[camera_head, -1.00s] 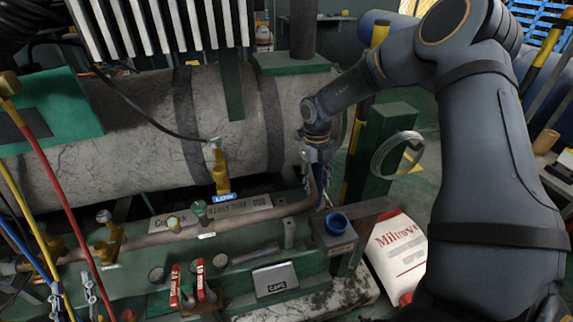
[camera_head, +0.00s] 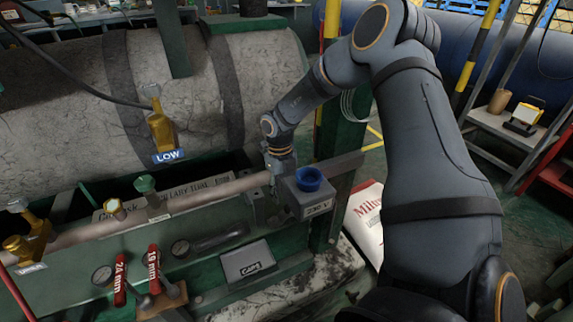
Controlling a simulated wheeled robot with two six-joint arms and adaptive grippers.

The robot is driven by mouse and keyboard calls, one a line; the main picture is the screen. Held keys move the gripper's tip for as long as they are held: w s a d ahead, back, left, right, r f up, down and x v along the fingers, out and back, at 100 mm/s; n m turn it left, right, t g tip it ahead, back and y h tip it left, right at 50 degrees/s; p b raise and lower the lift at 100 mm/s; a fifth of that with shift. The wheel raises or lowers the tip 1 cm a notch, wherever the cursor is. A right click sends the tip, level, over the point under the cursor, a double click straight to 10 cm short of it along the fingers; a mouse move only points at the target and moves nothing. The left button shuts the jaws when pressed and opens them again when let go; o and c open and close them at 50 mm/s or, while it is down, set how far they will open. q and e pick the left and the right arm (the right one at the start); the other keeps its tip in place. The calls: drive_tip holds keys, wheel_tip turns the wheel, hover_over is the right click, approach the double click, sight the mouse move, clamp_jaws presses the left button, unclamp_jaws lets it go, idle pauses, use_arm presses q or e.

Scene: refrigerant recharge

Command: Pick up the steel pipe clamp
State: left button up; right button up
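My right gripper (camera_head: 278,172) points down at the right end of the copper-coloured pipe (camera_head: 225,190), just behind and left of a grey box (camera_head: 304,197) with a blue ring. Its fingertips are partly hidden by the box, and I cannot tell whether they are open or holding anything. I cannot clearly make out the steel pipe clamp; a small grey metal piece (camera_head: 255,207) stands below the pipe, left of the box, but I cannot tell whether it is the clamp. My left gripper is not in view.
A cracked grey tank (camera_head: 70,135) lies behind the pipe. Brass valves (camera_head: 158,128), red-handled wrenches (camera_head: 153,268) and a caps box (camera_head: 245,262) crowd the green bench. A white Miltrove bag (camera_head: 365,220) stands right of the bench.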

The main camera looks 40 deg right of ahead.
sight(288, 212)
drive_tip(key=f+b, duration=0.1)
drive_tip(key=f, duration=0.1)
drive_tip(key=s+f+b, duration=0.1)
drive_tip(key=f, duration=0.2)
drive_tip(key=shift+d, duration=0.1)
drive_tip(key=shift+r, duration=0.1)
drive_tip(key=shift+c, duration=0.4)
clamp_jaws()
